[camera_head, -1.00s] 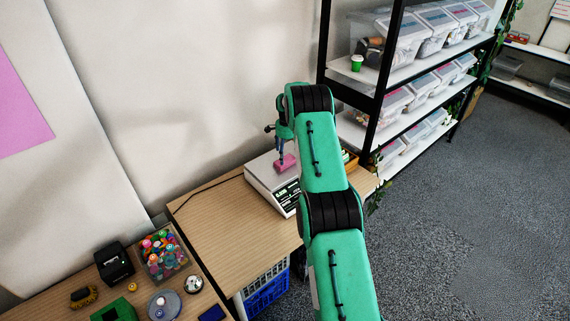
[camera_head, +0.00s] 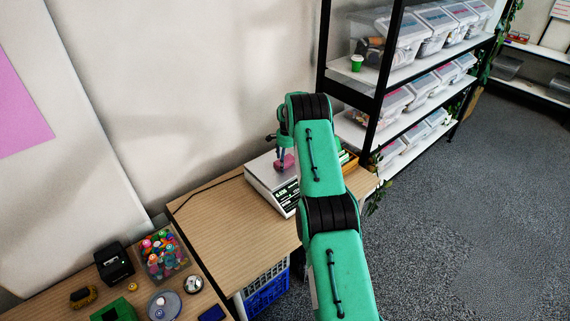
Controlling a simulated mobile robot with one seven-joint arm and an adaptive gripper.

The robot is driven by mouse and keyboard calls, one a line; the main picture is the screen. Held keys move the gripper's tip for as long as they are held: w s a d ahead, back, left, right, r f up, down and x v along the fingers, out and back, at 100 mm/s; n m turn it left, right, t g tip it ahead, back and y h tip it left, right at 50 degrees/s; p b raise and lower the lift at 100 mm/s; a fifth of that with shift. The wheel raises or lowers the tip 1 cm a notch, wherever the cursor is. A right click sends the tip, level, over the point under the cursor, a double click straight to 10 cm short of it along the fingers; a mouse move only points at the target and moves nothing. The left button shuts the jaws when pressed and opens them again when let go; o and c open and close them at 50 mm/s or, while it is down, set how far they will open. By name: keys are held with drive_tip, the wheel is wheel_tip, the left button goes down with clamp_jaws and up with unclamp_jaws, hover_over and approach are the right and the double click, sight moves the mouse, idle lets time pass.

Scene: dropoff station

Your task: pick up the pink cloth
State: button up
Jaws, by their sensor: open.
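The pink cloth (camera_head: 286,163) lies on the white scale (camera_head: 263,175) near the back of the wooden table. My gripper (camera_head: 283,158) points down directly over the cloth, with its fingertips at or just above it. The gripper is open; whether the fingers touch the cloth is too small to tell. My green arm hides part of the scale and the area to its right.
The wooden table (camera_head: 222,218) is clear left of the scale. A second table at the lower left holds a box of colourful items (camera_head: 163,258) and a black device (camera_head: 114,263). A black shelf rack with clear bins (camera_head: 398,41) stands behind on the right. A blue crate (camera_head: 267,291) is below.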

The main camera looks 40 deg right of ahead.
sight(287, 162)
idle(0.4)
drive_tip(key=c, duration=1.1)
drive_tip(key=shift+r, duration=1.6)
drive_tip(key=shift+s+r, duration=0.1)
drive_tip(key=shift+r, duration=0.15)
drive_tip(key=s+a, duration=0.2)
drive_tip(key=s, duration=0.2)
drive_tip(key=s+a+r, duration=0.1)
drive_tip(key=s+a, duration=0.2)
drive_tip(key=s, duration=0.2)
drive_tip(key=s+a, duration=0.3)
drive_tip(key=s, duration=0.1)
drive_tip(key=shift+s+a+r, duration=0.15)
drive_tip(key=shift+a+r, duration=0.05)
drive_tip(key=shift+a, duration=0.05)
